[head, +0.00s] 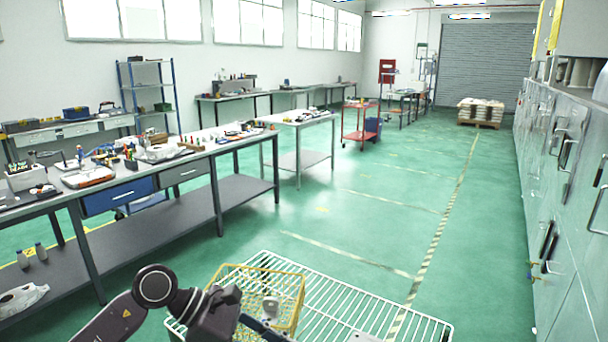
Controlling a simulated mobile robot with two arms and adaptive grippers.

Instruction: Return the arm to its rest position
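My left arm comes in at the bottom left, bent at a dark round joint. Its wrist and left gripper (262,330) are low in the picture, in front of the yellow wire basket (303,290). The fingers are small and partly cut off by the lower edge, so I cannot tell whether they are open or shut. A small pale grey part (270,306) shows at the basket, close to the gripper; I cannot tell whether they touch. My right arm and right gripper are not in view.
The basket stands on a white wire rack (385,312). A long workbench (185,158) with tools and parts runs along the left. Grey cabinets (565,190) line the right. A red cart (358,137) and a loaded pallet (481,113) stand farther back. The green floor between is clear.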

